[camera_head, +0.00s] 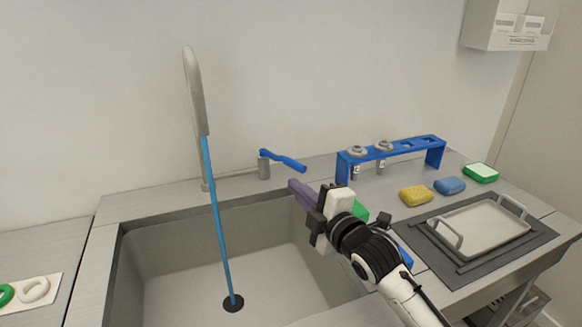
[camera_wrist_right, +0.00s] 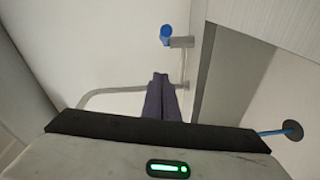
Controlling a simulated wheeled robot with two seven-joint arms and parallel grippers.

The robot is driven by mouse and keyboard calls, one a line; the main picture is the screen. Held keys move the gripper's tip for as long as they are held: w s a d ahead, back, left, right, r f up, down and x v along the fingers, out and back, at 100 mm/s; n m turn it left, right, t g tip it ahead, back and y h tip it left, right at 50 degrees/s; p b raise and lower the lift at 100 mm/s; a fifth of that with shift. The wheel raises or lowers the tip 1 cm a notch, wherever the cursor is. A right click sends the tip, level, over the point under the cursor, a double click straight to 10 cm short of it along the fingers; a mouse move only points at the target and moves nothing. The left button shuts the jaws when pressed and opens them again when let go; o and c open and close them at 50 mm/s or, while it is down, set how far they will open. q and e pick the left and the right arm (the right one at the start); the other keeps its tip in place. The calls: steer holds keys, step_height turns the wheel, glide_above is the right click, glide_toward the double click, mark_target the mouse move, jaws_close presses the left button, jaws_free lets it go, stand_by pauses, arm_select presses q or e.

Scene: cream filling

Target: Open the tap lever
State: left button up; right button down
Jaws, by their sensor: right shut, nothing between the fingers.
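The tap has a grey curved spout (camera_head: 194,90) at the back of the sink. Its blue lever (camera_head: 283,160) tops a short grey post and points right and slightly toward me; the lever also shows end-on in the right wrist view (camera_wrist_right: 166,36). A straight blue stream (camera_head: 215,205) runs from the spout down to the black drain (camera_head: 233,303). My right gripper (camera_head: 295,186) is shut and empty, its purple fingers over the sink's back right edge, below and in front of the lever, apart from it. The fingers show together in the right wrist view (camera_wrist_right: 162,82). My left gripper is not in view.
A blue rack (camera_head: 435,152) with metal nozzles stands behind right. Yellow (camera_head: 416,195), blue (camera_head: 450,185) and green-white (camera_head: 481,172) sponges lie on the counter. A metal tray (camera_head: 482,228) sits on a dark mat. A white board with rings (camera_head: 30,290) is at left.

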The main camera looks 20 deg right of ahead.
mark_target(299, 168)
steer(key=w+d+f, duration=0.1)
steer(key=w+d, duration=0.1)
steer(key=w, duration=0.7)
steer(key=shift+w+d+f, duration=0.1)
steer(key=shift+w+d, duration=0.15)
steer(key=shift+d, duration=0.4)
steer(key=shift+w+d, duration=0.15)
steer(key=shift+d, duration=0.35)
steer(key=shift+a, duration=0.15)
